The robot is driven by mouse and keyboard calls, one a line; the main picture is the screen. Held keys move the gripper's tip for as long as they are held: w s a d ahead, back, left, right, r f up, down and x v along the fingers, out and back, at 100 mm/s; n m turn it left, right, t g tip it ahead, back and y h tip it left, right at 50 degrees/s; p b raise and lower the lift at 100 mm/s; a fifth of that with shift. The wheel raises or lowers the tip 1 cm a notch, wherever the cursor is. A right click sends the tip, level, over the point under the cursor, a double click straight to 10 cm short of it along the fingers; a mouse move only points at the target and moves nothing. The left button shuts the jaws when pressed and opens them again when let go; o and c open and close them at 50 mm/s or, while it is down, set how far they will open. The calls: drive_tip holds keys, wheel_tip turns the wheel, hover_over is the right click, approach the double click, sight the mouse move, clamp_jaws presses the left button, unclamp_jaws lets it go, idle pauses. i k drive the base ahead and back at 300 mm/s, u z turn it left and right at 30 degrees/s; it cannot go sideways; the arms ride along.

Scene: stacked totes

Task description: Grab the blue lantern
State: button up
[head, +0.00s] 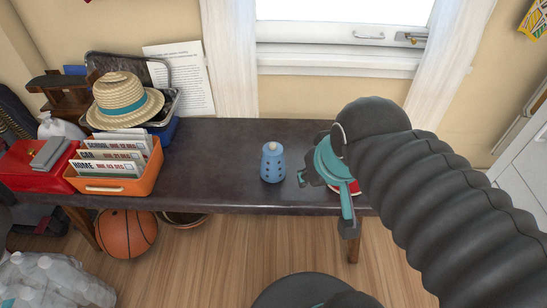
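The blue lantern (272,164) stands upright on the dark table, near the middle. It is small and rounded, with dark holes and a pale knob on top. My gripper (302,179) is at the end of my arm, just to the right of the lantern and apart from it. The gripper is small in view and partly hidden by my arm, so its finger opening is unclear. Nothing blocks the view of the lantern.
An orange file box (115,180), a red box (38,168) and a straw hat (125,98) crowd the table's left end. A red-edged item (352,188) lies partly hidden behind my arm. The dark table (215,165) is bare left of the lantern. A basketball (127,232) is on the floor.

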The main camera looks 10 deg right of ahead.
sight(272, 169)
drive_tip(key=u, duration=2.75)
drive_tip(key=k, duration=0.65)
drive_tip(key=z, duration=0.95)
